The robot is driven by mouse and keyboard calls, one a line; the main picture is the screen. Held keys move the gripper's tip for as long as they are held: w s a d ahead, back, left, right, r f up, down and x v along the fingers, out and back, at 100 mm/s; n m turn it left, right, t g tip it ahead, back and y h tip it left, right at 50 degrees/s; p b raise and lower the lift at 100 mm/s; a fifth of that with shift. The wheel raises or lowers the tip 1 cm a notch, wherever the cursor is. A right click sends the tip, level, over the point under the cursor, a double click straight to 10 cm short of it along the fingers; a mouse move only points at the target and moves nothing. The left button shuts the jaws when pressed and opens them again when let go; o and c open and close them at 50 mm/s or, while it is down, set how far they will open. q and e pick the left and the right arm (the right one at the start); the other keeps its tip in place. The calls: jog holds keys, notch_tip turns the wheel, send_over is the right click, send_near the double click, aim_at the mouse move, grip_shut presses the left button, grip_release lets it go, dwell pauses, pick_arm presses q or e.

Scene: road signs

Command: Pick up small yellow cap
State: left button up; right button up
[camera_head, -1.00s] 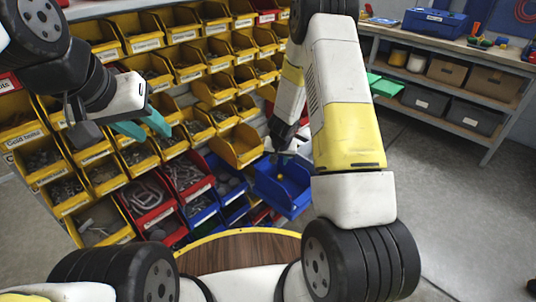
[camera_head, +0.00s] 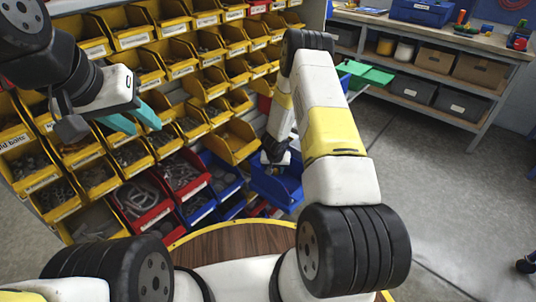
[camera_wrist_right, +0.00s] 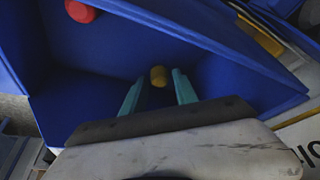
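The small yellow cap (camera_wrist_right: 158,76) lies inside a blue bin (camera_wrist_right: 225,82), near the bin's inner corner in the right wrist view. My right gripper (camera_wrist_right: 158,88) reaches into this bin with its teal fingers apart, one on each side of the cap. Narrow gaps show between cap and fingers, so it is not gripped. In the head view the blue bin (camera_head: 278,190) is at the rack's lower right, and my right gripper (camera_head: 277,160) covers the cap. My left gripper (camera_head: 135,121) is open and empty in front of the yellow bins at left.
A red object (camera_wrist_right: 80,11) lies in the bin at upper left of the wrist view. The rack holds rows of yellow bins (camera_head: 235,143), with red bins (camera_head: 186,172) lower down. A workbench (camera_head: 480,40) with boxes stands at the right. The floor before it is mostly clear.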

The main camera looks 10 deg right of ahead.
grip_shut()
jog(key=shift+r, duration=0.1)
